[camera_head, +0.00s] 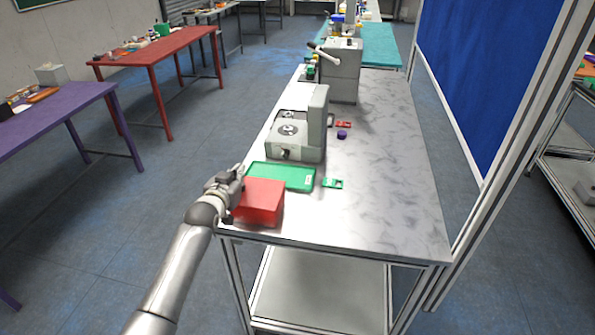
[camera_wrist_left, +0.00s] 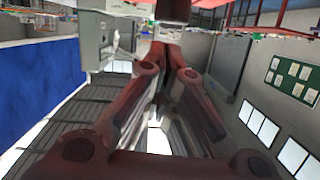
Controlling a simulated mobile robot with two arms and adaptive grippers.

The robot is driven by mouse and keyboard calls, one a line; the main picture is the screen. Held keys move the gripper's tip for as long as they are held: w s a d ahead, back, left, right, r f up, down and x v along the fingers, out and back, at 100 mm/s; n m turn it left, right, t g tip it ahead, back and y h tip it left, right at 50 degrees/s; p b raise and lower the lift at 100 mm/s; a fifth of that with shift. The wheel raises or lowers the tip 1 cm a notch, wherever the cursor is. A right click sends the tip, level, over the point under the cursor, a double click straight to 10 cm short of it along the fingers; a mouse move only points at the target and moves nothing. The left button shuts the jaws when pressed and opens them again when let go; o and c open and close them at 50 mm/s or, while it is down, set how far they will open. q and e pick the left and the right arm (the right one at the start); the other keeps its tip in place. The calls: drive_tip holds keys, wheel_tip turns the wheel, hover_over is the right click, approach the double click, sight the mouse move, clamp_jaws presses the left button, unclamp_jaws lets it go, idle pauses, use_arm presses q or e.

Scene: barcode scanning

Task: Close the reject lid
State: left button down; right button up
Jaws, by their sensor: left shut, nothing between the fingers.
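The red reject box (camera_head: 262,200) stands at the near left corner of the workbench. Its top looks covered by a red surface, but I cannot tell whether the lid is fully down. My left gripper (camera_head: 236,174) is at the box's upper left edge, very close to it; contact is unclear. In the left wrist view its fingers (camera_wrist_left: 168,55) are together with nothing between them. A dark reddish piece (camera_wrist_left: 172,10) shows beyond the fingertips, too cropped to identify. My right gripper is out of view.
A green tray (camera_head: 285,176) lies behind the box, with a grey machine (camera_head: 298,128) behind it. A small green item (camera_head: 333,183), a purple piece (camera_head: 342,134) and a red item (camera_head: 343,124) lie to the right. The workbench's near right part (camera_head: 385,215) is clear.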

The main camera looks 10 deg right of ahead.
use_arm(q)
drive_tip(key=shift+w+a+f+b, duration=0.15)
drive_tip(key=shift+a+f+b, duration=0.2)
drive_tip(key=shift+f, duration=0.4)
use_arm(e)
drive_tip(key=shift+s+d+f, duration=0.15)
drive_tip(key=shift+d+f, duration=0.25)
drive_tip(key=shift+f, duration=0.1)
